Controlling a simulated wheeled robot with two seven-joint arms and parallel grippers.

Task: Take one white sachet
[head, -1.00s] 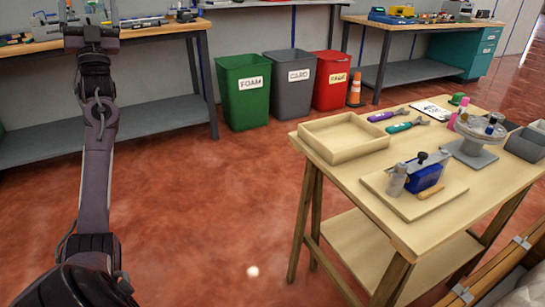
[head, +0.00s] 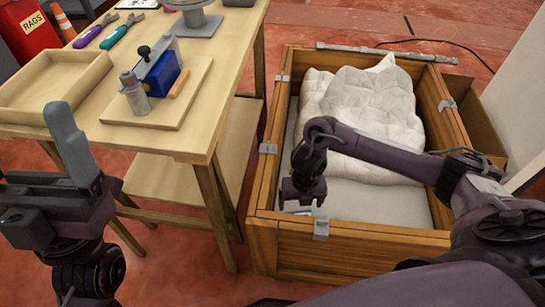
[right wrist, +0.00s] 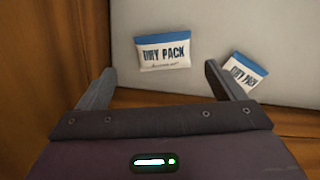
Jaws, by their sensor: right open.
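Two white sachets with blue top bands and "DRY PACK" print lie on the pale floor of a wooden crate (head: 350,238). In the right wrist view one sachet (right wrist: 165,53) lies nearly straight ahead between the fingertips, and the other sachet (right wrist: 243,76) lies tilted to the right, close by the right finger. My right gripper (right wrist: 159,68) is open and empty, pointing down into the crate. In the head view the right gripper (head: 303,198) is low inside the crate's near left part and hides most of what lies below it. My left gripper (head: 72,150) is at the left edge, away from the crate; its opening is unclear.
A crumpled white padded bag (head: 365,105) fills the crate's far part. Crate walls with metal corner clips stand close around the right gripper. A wooden table (head: 190,148) at left holds a tray (head: 95,75) and a blue device (head: 160,75) on a board.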

